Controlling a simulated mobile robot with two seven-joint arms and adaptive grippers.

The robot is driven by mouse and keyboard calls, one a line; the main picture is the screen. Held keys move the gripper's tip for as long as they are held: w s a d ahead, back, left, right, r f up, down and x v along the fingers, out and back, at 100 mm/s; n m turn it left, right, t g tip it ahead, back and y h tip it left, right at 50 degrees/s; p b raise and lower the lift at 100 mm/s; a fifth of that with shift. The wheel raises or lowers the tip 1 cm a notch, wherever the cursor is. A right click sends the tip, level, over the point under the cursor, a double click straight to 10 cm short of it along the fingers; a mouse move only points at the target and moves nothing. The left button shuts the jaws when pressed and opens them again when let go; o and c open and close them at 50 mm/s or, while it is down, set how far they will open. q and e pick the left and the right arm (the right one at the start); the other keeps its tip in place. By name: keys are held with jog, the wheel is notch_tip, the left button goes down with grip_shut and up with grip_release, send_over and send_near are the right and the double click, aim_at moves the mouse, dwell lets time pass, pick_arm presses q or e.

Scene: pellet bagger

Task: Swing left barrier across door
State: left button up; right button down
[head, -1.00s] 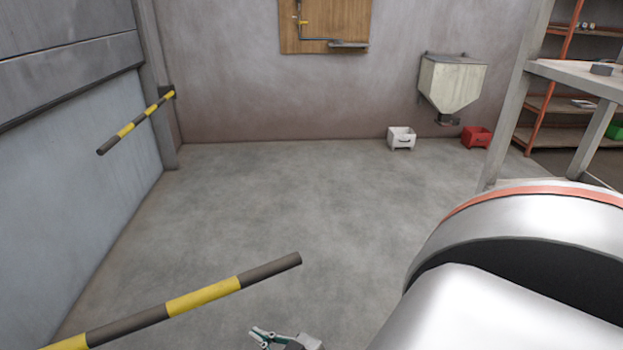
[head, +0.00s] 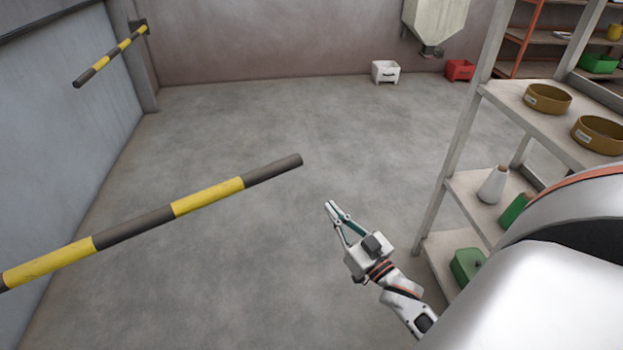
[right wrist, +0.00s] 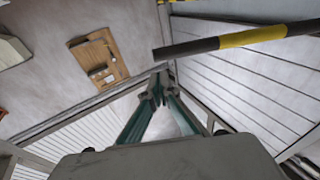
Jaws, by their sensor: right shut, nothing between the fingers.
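The near striped barrier (head: 208,196), yellow and dark grey, reaches in from the left edge of the head view. Its dark free end is over the floor and its mount is out of view. A second striped barrier (head: 111,56) is fixed to the post at the far end of the pale door (head: 55,130) on the left. My right gripper (head: 331,206) is shut and empty, a little right of and below the near barrier's free end in the picture, apart from it. In the right wrist view a striped barrier (right wrist: 237,39) passes just beyond the fingertips (right wrist: 156,84). My left gripper is not in view.
A grey shelf (head: 508,97) with brown bowls, a white bottle and green containers stands to the right, close to my right arm. A white bin (head: 386,72) and a red bin (head: 459,70) sit by the back wall under a hopper (head: 434,22). The middle floor (head: 235,120) is clear.

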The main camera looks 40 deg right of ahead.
aim_at(298, 166)
jog(key=b+x, duration=0.1)
jog(key=x, duration=1.3)
jog(key=shift+d, duration=0.1)
